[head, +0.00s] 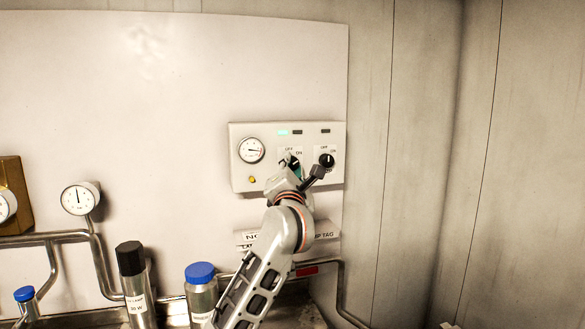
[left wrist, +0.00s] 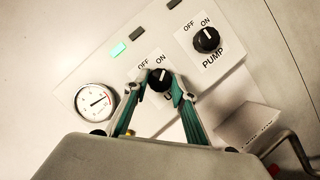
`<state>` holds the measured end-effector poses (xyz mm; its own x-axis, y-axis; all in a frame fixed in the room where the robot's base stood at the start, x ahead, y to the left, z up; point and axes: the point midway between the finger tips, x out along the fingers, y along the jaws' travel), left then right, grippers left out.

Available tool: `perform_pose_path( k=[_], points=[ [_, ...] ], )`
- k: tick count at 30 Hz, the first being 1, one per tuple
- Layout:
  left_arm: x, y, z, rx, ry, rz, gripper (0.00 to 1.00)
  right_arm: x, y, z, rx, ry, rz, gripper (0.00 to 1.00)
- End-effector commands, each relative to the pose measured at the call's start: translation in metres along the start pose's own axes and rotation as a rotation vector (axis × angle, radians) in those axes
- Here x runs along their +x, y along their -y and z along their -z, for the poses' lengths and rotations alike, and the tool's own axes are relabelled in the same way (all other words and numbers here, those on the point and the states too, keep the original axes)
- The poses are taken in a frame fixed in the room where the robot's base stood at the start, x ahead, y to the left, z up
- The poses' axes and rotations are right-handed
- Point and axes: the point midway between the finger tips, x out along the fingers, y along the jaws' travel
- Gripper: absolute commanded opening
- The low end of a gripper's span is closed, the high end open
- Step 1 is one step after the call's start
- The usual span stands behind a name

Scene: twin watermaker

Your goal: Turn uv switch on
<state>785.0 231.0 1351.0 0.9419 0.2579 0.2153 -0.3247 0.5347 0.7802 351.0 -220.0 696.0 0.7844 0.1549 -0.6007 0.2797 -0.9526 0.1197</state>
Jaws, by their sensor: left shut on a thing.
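The uv switch (left wrist: 159,76) is a black rotary knob with OFF and ON labels on a pale control panel (head: 240,178). My left gripper (left wrist: 158,88) is shut on this knob, one green-padded finger on each side. The label under the knob is mostly hidden; only a "U" shows. The knob's white mark seems to lean toward ON, but the fingers make this hard to read. A green lamp (left wrist: 118,49) above is lit. My right gripper is in neither view.
The black PUMP knob (head: 326,160) sits close to the right of my gripper. A round gauge (head: 251,150) is on the panel's left. Below are pipes, a black-capped cylinder (head: 131,259) and a blue-capped bottle (head: 200,273). The wall above the panel is clear.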

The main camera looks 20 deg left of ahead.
Motion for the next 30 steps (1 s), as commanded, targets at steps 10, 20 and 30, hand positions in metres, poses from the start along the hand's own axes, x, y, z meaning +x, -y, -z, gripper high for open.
perform_pose_path(
  k=[10,20,30],
  points=[
    [0.001,0.001,0.002,0.011,-0.005,0.005,0.04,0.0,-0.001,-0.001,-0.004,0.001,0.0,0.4],
    [0.001,0.0,0.001,0.01,-0.003,0.004,0.42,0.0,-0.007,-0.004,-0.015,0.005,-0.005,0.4],
    [-0.011,0.001,0.001,0.01,-0.001,0.005,0.42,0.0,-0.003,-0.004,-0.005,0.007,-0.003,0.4]
  ],
)
